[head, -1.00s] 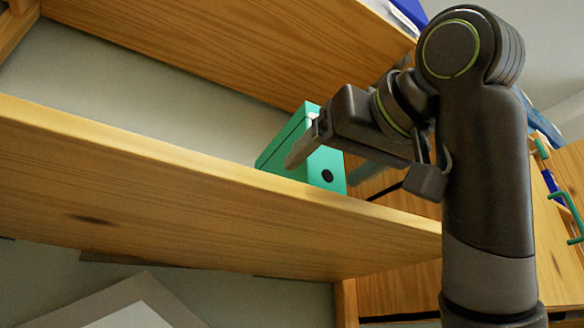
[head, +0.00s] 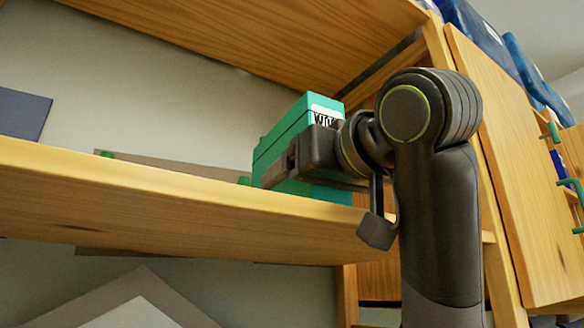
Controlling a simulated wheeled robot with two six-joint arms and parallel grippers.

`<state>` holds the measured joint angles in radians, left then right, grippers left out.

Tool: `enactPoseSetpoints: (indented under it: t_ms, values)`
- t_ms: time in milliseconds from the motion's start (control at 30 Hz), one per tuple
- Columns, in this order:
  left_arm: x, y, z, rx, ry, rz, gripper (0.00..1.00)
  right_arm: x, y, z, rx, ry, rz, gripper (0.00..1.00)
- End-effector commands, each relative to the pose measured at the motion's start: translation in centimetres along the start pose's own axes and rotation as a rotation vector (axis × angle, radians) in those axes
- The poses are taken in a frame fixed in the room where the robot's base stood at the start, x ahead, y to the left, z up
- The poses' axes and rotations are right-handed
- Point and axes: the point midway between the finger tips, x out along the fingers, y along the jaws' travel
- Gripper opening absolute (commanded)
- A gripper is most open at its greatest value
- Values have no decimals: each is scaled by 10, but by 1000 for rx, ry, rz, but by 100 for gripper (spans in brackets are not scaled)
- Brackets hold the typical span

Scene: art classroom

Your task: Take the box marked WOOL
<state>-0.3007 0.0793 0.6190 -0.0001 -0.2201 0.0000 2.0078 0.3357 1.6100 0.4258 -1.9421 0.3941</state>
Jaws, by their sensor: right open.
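A green box (head: 283,135) stands on the wooden shelf (head: 150,205), near its right end. My right gripper (head: 280,173) is open, at the lower front of the box and just above the shelf edge. It covers part of the box's face. I cannot tell whether the fingers touch the box or reach around it. My left gripper is not in view.
Another wooden shelf (head: 250,35) runs above the box. A dark grey panel (head: 22,113) stands at the far left of the lower shelf. An open wooden door (head: 520,170) with green handles is at the right. The shelf left of the box looks mostly free.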

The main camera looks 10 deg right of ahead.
Motion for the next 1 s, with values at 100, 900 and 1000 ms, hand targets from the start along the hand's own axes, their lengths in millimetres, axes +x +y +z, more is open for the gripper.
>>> enactPoseSetpoints:
  t_ms: [100,900,1000]
  values:
    - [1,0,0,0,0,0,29,0,0,1,0,0,0,78]
    - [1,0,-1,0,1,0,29,-1,0,-2,0,3,1,19]
    - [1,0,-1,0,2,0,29,-1,0,-5,0,3,1,19]
